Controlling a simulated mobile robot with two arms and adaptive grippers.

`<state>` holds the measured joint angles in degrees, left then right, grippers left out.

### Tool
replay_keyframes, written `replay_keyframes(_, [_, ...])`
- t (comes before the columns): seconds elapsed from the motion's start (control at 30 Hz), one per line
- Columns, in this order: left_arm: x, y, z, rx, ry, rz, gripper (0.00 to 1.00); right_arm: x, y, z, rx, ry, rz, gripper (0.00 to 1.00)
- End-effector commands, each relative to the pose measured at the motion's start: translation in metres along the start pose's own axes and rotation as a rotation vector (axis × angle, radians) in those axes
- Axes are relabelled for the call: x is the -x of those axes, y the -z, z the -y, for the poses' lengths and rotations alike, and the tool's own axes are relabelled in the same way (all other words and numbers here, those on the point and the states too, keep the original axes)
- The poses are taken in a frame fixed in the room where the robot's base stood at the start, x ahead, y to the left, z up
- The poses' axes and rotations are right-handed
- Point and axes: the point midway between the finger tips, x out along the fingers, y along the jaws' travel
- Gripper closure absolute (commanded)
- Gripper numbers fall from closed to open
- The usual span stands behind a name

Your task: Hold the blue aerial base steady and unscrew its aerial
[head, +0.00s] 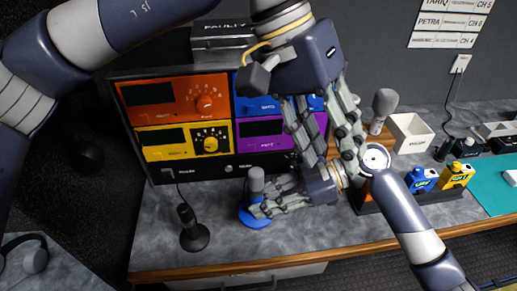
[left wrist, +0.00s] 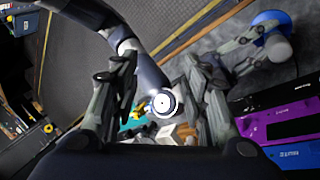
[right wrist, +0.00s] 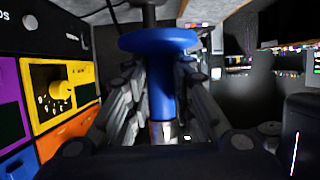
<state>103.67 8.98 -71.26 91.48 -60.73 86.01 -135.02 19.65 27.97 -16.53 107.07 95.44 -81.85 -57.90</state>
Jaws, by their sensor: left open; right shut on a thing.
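The blue aerial base (head: 250,219) stands on the desk, left of centre in the head view. A grey, rounded-top aerial (head: 256,181) rises from it. My right gripper (head: 262,203) reaches in from the right and is shut on the base. In the left wrist view the base (left wrist: 272,18) and aerial (left wrist: 278,48) lie at the upper right, outside the left fingers.
A rack of coloured panels (head: 205,105) stands close behind. A black microphone-like stand (head: 194,236) is left of the base. A grey-headed one (head: 384,105), a white box (head: 410,133), and blue (head: 420,181) and yellow (head: 456,176) packs are at the right.

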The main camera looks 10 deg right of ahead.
Motion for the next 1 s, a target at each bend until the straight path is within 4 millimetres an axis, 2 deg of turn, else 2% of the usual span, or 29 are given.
replay_keyframes(0.03, [-0.007, -0.001, 0.023, 0.003, 0.074, 0.016, 0.58, 0.000, 0.001, 0.000, 0.002, -0.001, -0.002, 1.00])
replay_keyframes(0.1, [-0.013, -0.003, 0.053, 0.006, 0.174, 0.039, 0.58, 0.000, 0.001, 0.000, 0.002, -0.001, -0.002, 1.00])
replay_keyframes(0.2, [-0.018, -0.007, 0.088, 0.011, 0.296, 0.071, 0.58, 0.000, 0.001, 0.000, 0.001, -0.001, -0.002, 1.00])
replay_keyframes(0.33, [-0.019, -0.012, 0.120, 0.020, 0.408, 0.103, 0.58, 0.000, 0.001, 0.000, 0.001, -0.001, -0.002, 1.00])
replay_keyframes(0.57, [-0.026, -0.017, 0.142, 0.025, 0.472, 0.124, 0.58, 0.000, 0.001, 0.000, 0.002, -0.001, -0.002, 1.00])
replay_keyframes(1.0, [-0.080, -0.024, 0.169, 0.025, 0.469, 0.122, 0.58, 0.000, 0.001, 0.000, 0.002, -0.001, -0.002, 1.00])
